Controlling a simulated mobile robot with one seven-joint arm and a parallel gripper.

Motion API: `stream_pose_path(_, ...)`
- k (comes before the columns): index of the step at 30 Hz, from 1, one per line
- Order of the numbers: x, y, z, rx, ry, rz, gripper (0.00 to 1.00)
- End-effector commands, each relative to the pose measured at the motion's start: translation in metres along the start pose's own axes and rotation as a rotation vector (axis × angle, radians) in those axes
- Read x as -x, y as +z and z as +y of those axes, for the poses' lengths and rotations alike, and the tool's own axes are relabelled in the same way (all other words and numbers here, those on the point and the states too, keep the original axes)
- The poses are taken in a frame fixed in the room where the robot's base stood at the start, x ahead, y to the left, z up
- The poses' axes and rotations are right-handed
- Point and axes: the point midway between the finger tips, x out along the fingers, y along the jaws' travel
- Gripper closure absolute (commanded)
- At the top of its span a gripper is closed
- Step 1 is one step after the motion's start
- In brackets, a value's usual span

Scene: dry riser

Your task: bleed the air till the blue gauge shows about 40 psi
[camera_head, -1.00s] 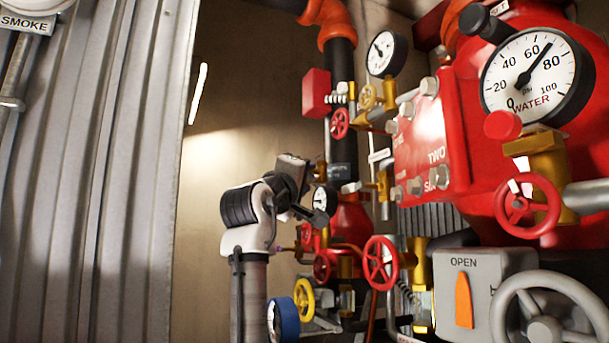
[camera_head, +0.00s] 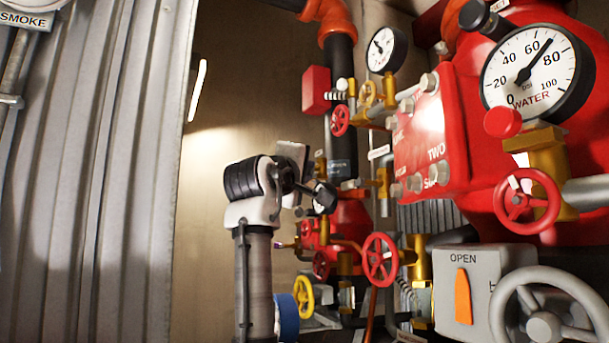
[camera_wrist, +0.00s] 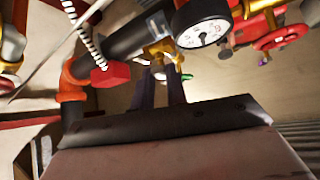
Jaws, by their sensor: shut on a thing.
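The blue-rimmed gauge (camera_head: 285,318) is low in the head view, partly behind my arm; its reading is not legible. My gripper (camera_wrist: 161,74) shows in the wrist view with its two dark fingers close together, shut on a small part of a brass valve (camera_wrist: 166,50). The fingertips partly hide what is held. In the head view my gripper (camera_head: 318,196) is in front of the small white gauge, and the grip itself is hidden. That white gauge (camera_wrist: 202,33) is beside the brass valve in the wrist view; its needle is too small to read.
A large black-rimmed WATER gauge (camera_head: 537,72) points between 60 and 80. Red handwheels (camera_head: 380,260) and a yellow handwheel (camera_head: 303,297) crowd the pipes. A grey box marked OPEN (camera_head: 480,285) is at lower right. A corrugated wall (camera_head: 90,180) stands on the left.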

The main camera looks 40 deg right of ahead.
Motion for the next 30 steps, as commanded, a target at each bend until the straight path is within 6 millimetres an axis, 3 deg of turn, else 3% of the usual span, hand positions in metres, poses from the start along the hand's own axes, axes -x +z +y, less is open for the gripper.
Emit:
stream_pose_path(15, -0.002, -0.002, 0.018, 0.230, -0.229, -0.001, 1.00)
stream_pose_path(30, -0.003, -0.003, 0.021, 0.281, -0.280, 0.000, 1.00)
